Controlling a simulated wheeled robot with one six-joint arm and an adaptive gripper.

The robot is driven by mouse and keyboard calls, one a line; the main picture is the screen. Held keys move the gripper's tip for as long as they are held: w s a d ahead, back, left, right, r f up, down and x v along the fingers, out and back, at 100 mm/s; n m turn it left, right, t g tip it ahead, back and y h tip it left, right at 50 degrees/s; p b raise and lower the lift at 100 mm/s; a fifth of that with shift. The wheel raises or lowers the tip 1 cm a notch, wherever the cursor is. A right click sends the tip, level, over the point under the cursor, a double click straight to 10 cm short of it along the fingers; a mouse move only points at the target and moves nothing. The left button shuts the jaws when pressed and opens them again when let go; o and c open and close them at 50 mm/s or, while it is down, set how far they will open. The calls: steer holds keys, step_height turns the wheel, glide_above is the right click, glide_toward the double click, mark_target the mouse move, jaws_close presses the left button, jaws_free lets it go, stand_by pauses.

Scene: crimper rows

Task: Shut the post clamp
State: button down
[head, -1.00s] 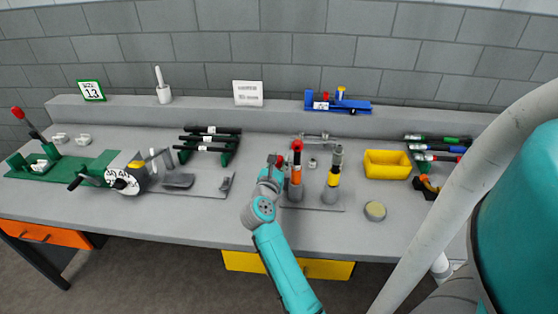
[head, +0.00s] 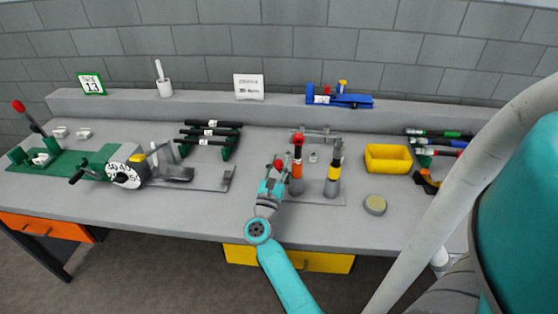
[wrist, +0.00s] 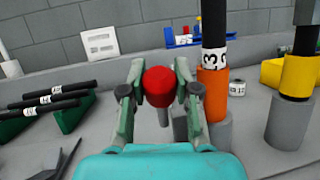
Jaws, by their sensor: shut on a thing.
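A red ball knob (wrist: 160,86) on a short grey rod sits between the fingers of my gripper (wrist: 160,100) in the wrist view. My gripper is shut on this knob. In the head view my gripper (head: 274,170) is at the left side of the post with the orange band (head: 297,178). This post is upright, with a black upper part and a grey base, and also shows just right of the fingers in the wrist view (wrist: 213,85). A red part (head: 298,140) shows at its top in the head view. How the knob's rod joins the clamp is hidden.
A yellow-banded post (head: 333,177) stands right of the orange one. A yellow bin (head: 388,166) and a round pad (head: 375,205) lie further right. Black-handled tools rest on a green rack (head: 228,157) to the left, beyond a dial device (head: 124,174). A blue fixture (head: 350,101) sits on the back ledge.

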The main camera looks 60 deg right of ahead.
steer(key=shift+s+a+f+h, duration=0.2)
steer(key=shift+f+h, duration=0.1)
steer(key=c, duration=1.1)
jaws_free()
steer(key=v, duration=1.2)
